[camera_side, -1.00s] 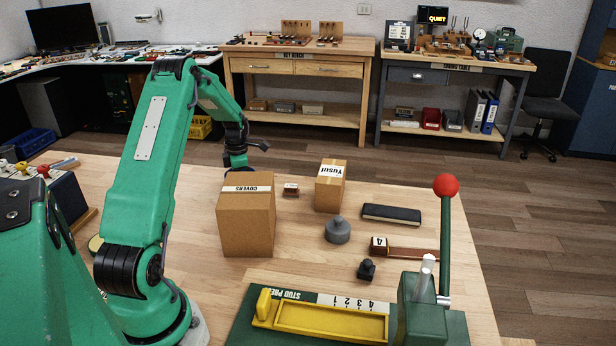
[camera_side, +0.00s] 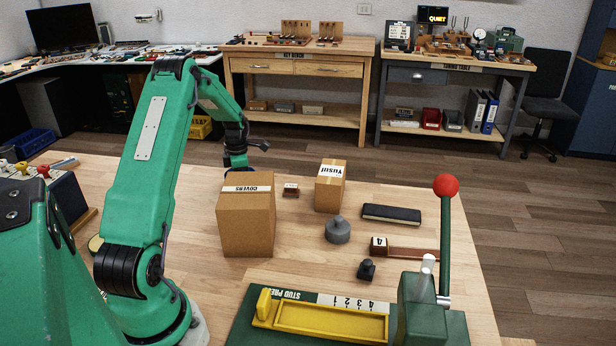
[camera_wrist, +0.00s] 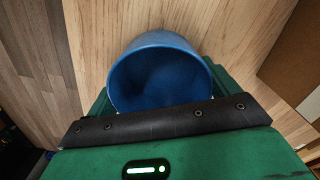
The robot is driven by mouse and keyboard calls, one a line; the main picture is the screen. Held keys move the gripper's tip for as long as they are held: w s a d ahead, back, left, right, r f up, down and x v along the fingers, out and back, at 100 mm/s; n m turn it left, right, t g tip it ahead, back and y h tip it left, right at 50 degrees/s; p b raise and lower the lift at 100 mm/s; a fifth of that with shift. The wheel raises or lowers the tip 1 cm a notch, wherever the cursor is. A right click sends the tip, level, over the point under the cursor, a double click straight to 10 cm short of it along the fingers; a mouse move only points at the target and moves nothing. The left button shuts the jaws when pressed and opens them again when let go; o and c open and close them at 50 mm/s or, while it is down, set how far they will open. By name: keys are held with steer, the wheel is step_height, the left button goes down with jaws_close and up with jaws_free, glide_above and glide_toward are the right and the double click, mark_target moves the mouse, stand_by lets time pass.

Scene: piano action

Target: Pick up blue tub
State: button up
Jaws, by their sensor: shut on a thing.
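The blue tub (camera_wrist: 158,78) is seen from above in the wrist view, round and with its open mouth towards the camera. It looks empty inside. My gripper (camera_wrist: 160,100) is shut on the tub, with green finger parts showing at both sides of it. In the side view, the lower end of my gripper and most or all of the tub are hidden behind the brown COVERS box (camera_side: 246,222). I cannot tell whether the tub touches the table.
The COVERS box stands close in front of my gripper. A small box marked Yusuf (camera_side: 329,190), a grey weight (camera_side: 338,231), a dark block (camera_side: 391,214) and a green press with a yellow tray (camera_side: 318,319) stand to the right.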

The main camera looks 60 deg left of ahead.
step_height(320, 180, up, 10)
stand_by(0.6)
steer(key=shift+d, duration=0.1)
stand_by(0.4)
